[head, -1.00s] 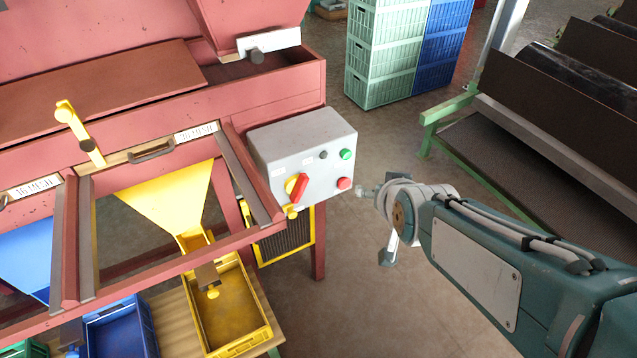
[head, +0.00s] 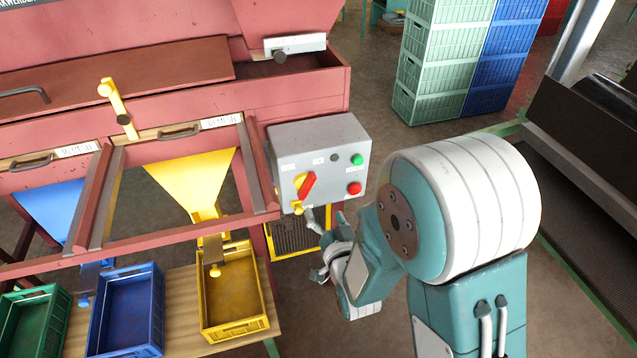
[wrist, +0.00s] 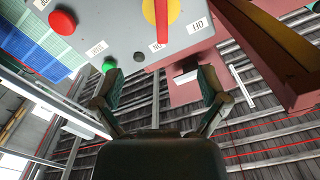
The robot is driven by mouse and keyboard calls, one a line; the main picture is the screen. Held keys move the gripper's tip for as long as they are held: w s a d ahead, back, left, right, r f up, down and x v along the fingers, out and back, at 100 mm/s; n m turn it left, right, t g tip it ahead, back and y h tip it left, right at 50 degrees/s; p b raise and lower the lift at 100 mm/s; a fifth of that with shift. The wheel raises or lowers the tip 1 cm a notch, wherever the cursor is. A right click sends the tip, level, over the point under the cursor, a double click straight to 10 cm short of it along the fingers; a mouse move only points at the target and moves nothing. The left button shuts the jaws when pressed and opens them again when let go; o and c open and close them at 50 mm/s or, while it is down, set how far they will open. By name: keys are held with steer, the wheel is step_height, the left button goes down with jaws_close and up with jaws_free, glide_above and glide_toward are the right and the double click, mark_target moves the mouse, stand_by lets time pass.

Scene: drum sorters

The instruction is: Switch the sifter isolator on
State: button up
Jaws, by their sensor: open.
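The isolator is a red handle (head: 308,185) on a yellow plate (head: 299,181), on the left of the grey control box (head: 340,140). The handle lies diagonally, upper end to the right. In the wrist view the red handle (wrist: 161,15) is at the top, partly cut off, near small labels. My gripper (head: 315,245) is open and empty, below the box in the head view. In the wrist view the open fingers (wrist: 160,75) are spread below the handle, apart from it. Part of the gripper is hidden behind my wrist in the head view.
A green button (head: 357,160) and a red button (head: 354,188) sit right of the handle. The red sifter frame (head: 257,165) is left of the box. Yellow (head: 232,333) and blue (head: 125,352) crates stand below.

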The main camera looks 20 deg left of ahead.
mark_target(311, 185)
steer(key=x, duration=0.4)
steer(key=shift+a+f, duration=0.15)
steer(key=shift+a, duration=0.5)
steer(key=w, duration=0.2)
steer(key=w+a, duration=0.1)
steer(key=w, duration=0.1)
steer(key=shift+w+a+r, duration=0.15)
steer(key=shift+w+r, duration=0.05)
steer(key=shift+w, duration=0.2)
steer(key=shift+w+a, duration=0.4)
steer(key=shift+a, duration=0.05)
steer(key=shift+a+f, duration=0.1)
steer(key=shift+a, duration=0.25)
steer(key=shift+d, duration=0.3)
steer(key=c, duration=1.1)
steer(key=shift+c, duration=0.2)
